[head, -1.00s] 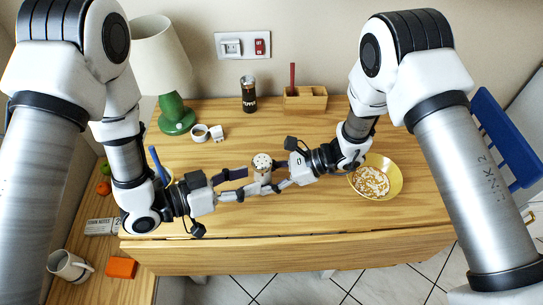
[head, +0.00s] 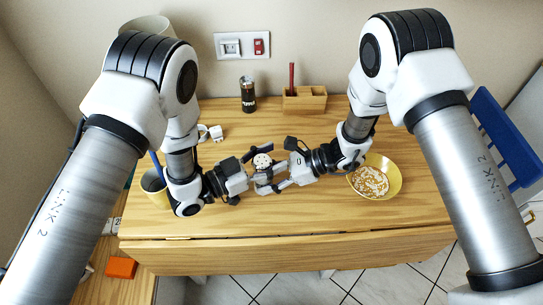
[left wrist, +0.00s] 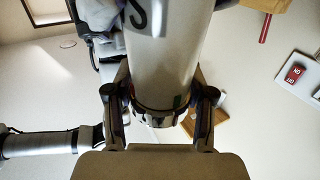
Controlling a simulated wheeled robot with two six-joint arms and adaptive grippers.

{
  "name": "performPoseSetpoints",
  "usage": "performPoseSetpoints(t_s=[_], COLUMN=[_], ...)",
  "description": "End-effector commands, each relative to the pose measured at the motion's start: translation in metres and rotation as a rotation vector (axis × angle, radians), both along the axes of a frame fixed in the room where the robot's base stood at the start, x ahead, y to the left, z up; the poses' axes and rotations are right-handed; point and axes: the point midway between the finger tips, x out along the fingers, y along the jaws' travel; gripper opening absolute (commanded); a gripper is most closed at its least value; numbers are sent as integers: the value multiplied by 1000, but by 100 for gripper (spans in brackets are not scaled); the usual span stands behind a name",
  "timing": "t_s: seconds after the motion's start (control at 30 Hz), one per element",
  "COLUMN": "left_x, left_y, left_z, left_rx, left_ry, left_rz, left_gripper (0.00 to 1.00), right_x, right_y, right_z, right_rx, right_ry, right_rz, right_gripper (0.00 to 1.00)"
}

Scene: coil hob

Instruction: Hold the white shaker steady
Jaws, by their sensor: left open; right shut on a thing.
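The white shaker (head: 262,160), with a dotted top, stands between my two grippers above the middle of the table in the head view. My right gripper (head: 270,174) is shut on it from the right. My left gripper (head: 259,172) comes from the left with open fingers on either side of the shaker. In the left wrist view the shaker (left wrist: 168,55) fills the space between the left fingers (left wrist: 160,95). A dark letter and a shiny band show on it. Fingers hide its lower part in the head view, so I cannot tell whether it touches the table.
A yellow bowl (head: 391,188) is under my right arm. A dark pepper grinder (head: 248,94) and a wooden holder (head: 310,102) stand at the back. A yellow mug (head: 155,184) is by my left arm. The front of the wooden table (head: 330,215) is clear.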

Motion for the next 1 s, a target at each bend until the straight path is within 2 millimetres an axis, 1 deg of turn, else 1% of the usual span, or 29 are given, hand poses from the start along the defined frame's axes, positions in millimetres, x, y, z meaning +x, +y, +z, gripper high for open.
performPoseSetpoints(t_s=[0.23, 0.27, 0.3, 0.37, 0.4, 0.6, 0.87, 1.0], left_x=[2, 2, 2, 1, 1, 1, 1, 1], left_y=[-2, -2, -2, -2, -2, -2, -2, -2], left_z=[0, 0, 0, 0, 0, 0, 0, -1], left_rx=[0, 0, 0, 0, 0, 1, 1, 3], left_ry=[0, 0, 0, 0, 0, 0, 2, 6], left_rz=[1, 1, 1, 1, 1, 2, 2, 35], left_gripper=[54, 50, 36, 15, 8, 4, 2, 2], right_x=[0, 0, 0, 0, 0, 0, 0, 0], right_y=[0, 0, 0, 0, 0, 0, 0, 0], right_z=[0, 0, 0, 0, 0, 0, 0, -1], right_rx=[0, 0, 0, 0, -1, -1, -2, -2], right_ry=[0, 0, 0, 0, 0, 1, 0, 0], right_rz=[1, 1, 1, 1, 1, 0, -1, -1], right_gripper=[30, 30, 30, 30, 30, 30, 30, 30])
